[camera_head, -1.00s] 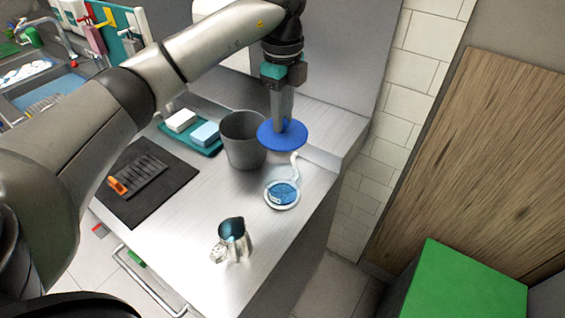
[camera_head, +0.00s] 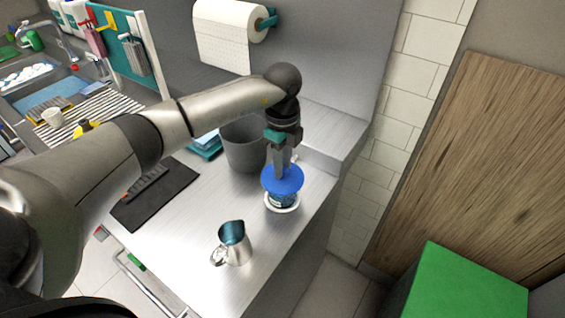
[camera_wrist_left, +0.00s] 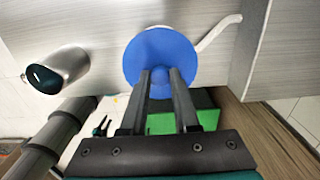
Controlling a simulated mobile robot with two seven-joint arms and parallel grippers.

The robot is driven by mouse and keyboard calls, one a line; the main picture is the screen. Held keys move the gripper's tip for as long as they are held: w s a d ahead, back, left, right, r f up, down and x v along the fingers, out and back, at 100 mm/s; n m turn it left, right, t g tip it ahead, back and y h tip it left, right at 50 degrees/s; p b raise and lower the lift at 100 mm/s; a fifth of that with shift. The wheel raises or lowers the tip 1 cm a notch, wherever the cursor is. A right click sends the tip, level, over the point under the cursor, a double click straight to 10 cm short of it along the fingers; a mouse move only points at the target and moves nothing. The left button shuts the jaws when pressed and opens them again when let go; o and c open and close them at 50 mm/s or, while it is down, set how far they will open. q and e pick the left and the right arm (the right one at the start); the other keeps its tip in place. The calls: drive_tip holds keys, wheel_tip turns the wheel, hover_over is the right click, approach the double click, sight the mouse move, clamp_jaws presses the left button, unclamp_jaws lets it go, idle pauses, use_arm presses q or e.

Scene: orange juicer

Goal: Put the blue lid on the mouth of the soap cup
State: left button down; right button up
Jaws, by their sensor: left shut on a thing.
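My left gripper (camera_head: 283,172) points down and is shut on the small knob of the blue lid (camera_head: 288,183). The lid is a round flat disc, held about level. In the head view the white-rimmed soap cup (camera_head: 284,209) with blue contents shows just below the lid, its far part hidden by it. A gap shows at the near side; whether the lid touches the cup farther back I cannot tell. In the left wrist view the lid (camera_wrist_left: 160,48) fills the middle beyond the fingertips (camera_wrist_left: 160,72) and covers the cup. My right gripper is out of view.
A steel pitcher (camera_head: 235,246) stands nearer on the counter, left of the cup. A grey bin (camera_head: 243,150) stands close behind-left. A dark mat (camera_head: 160,200) lies farther left. The counter's right edge is close to the cup. A raised ledge (camera_head: 325,135) is behind.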

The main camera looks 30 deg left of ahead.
use_arm(q)
drive_tip(key=shift+f+b, duration=0.3)
drive_tip(key=shift+f, duration=0.2)
drive_tip(key=c, duration=0.7)
unclamp_jaws()
drive_tip(key=shift+o, duration=0.2)
wheel_tip(320, 180, up, 13)
drive_tip(key=shift+p, duration=0.3)
drive_tip(key=shift+d, duration=0.1)
